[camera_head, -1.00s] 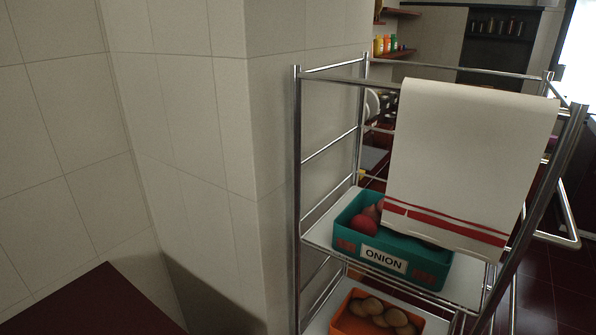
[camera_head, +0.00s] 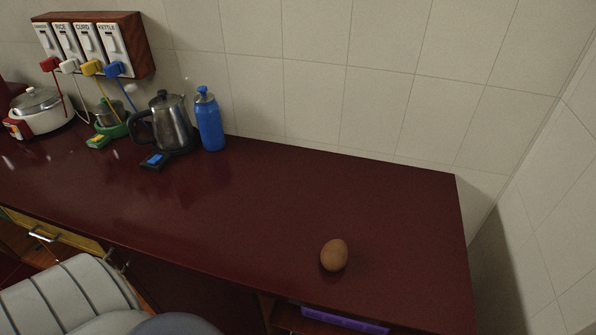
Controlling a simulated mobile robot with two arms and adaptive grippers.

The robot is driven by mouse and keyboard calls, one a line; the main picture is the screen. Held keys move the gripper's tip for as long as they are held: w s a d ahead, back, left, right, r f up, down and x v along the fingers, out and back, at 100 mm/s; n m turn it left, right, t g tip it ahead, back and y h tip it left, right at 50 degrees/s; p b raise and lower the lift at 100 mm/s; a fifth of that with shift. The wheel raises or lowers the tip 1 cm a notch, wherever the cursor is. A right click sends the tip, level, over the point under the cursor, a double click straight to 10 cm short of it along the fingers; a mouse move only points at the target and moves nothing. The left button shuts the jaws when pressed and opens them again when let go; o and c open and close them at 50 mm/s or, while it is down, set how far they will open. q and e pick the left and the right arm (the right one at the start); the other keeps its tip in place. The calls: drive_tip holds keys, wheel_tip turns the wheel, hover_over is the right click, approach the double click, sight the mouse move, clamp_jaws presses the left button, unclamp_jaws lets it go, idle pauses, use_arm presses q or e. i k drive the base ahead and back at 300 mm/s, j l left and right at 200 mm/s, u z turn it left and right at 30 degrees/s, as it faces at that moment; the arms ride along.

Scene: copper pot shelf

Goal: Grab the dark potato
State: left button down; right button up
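A single brown potato (camera_head: 334,255) lies on the dark red countertop (camera_head: 270,205), near its front right end. No gripper shows in the head view. Nothing touches the potato.
A kettle (camera_head: 172,122), a blue bottle (camera_head: 208,120) and a white cooker (camera_head: 40,110) stand at the back left, below a switch panel (camera_head: 95,45) with plugged cords. The counter around the potato is clear. A purple item (camera_head: 345,320) sits below the front edge.

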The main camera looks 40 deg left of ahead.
sight(334, 256)
drive_tip(key=u, duration=0.75)
